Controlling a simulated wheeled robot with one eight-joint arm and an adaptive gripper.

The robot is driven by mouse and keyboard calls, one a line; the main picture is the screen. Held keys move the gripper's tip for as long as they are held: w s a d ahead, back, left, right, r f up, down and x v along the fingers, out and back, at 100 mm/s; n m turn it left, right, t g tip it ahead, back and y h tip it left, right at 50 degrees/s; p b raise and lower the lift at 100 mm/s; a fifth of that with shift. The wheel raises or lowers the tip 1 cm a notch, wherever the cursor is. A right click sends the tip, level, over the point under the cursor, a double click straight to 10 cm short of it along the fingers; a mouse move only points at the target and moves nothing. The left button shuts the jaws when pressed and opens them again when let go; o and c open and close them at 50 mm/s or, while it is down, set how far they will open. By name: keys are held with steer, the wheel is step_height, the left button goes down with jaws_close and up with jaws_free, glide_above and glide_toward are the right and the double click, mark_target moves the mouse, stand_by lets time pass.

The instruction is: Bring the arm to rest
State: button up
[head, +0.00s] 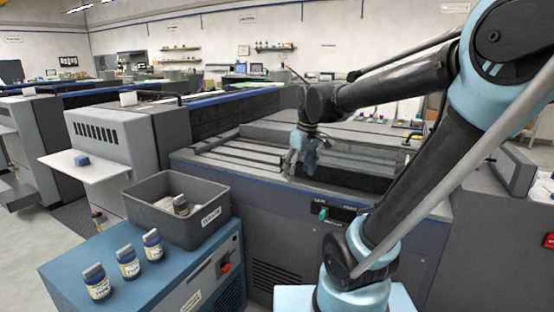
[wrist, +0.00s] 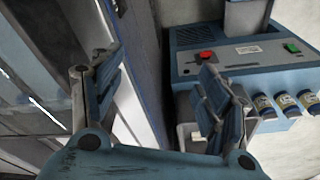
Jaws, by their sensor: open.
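My gripper (head: 303,158) hangs at the end of my raised, bent arm, in front of and over the grey printing machine (head: 270,215). In the wrist view my gripper (wrist: 160,72) has its two blue-grey fingers spread apart, with nothing between them. My arm reaches in from the right of the head view and folds down toward the machine. I cannot tell from the head view how far the fingertips are from the machine's top.
A blue cabinet (head: 135,268) at lower left bears a grey bin (head: 160,222) with a jar (head: 181,205) inside. Several jars are in view, one of them (head: 128,261) on the cabinet top. A second machine (head: 125,140) with a white shelf stands at left.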

steer(key=s+d+f+m+h, duration=0.1)
steer(key=s+d+f+m, duration=0.6)
steer(key=s+d+f, duration=0.4)
steer(key=s+f, duration=0.2)
steer(key=s, duration=0.1)
steer(key=shift+d+m+t+h, duration=0.3)
steer(key=shift+d, duration=0.05)
steer(key=shift+s, duration=0.1)
steer(key=shift+w+f, duration=0.2)
steer(key=shift+w, duration=0.3)
steer(key=shift+c, duration=0.6)
